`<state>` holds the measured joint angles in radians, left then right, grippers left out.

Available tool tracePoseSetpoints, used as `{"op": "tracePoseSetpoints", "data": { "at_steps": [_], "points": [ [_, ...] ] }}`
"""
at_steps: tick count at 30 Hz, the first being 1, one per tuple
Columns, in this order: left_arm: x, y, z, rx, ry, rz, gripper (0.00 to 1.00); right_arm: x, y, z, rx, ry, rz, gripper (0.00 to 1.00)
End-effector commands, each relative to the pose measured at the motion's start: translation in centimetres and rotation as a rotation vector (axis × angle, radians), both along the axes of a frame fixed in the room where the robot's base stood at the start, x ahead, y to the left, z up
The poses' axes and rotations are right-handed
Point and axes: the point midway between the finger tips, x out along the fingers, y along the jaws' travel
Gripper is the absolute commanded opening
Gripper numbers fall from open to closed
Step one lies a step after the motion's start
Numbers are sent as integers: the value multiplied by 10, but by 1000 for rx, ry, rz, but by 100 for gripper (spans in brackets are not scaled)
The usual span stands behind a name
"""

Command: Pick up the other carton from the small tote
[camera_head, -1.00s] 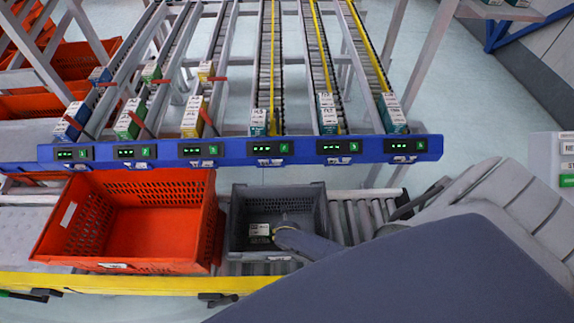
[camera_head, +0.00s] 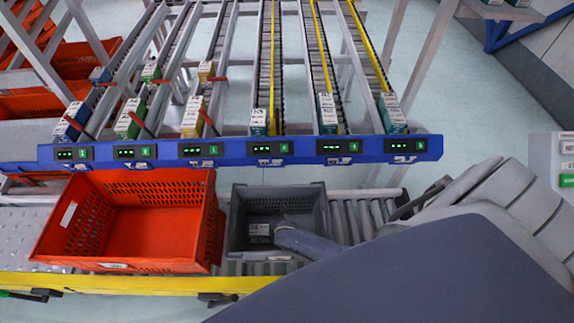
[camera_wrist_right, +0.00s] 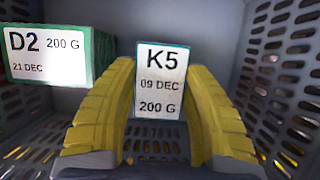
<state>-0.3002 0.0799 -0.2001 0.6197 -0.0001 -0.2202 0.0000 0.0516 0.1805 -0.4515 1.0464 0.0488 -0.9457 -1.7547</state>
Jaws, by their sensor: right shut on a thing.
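In the head view the small grey tote (camera_head: 237,215) stands on the roller conveyor, with a white-labelled carton (camera_head: 259,230) inside. My right arm reaches down into this tote. In the right wrist view my right gripper (camera_wrist_right: 160,115) has its yellow fingers shut on both sides of the K5 carton (camera_wrist_right: 160,82), whose white label faces the camera. The D2 carton (camera_wrist_right: 48,55), green-sided with a white label, lies to the left of the fingers, apart from the K5 carton. My left gripper is in neither current view.
A large orange tote (camera_head: 140,225) stands left of the grey tote and looks empty. The blue rail (camera_head: 240,151) of the flow rack runs behind both, with cartons in its lanes. The grey tote's slotted walls are close around my right gripper.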

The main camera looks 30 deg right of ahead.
Motion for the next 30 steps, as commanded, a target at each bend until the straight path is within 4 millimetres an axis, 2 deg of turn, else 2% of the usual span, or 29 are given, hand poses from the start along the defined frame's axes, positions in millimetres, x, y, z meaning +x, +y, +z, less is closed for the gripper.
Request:
{"op": "tracePoseSetpoints", "data": {
  "at_steps": [3,17,23,30],
  "points": [
    [0,0,0,0,0,0,100,0,0,0,0,0,0,9],
    [0,0,0,0,-1,0,100,0,-1,6,-1,-1,0,9],
    [1,0,0,0,-1,0,100,0,0,25,0,-2,0,9],
    [1,0,0,0,-1,0,100,1,0,72,1,-4,1,9]
  ]
}}
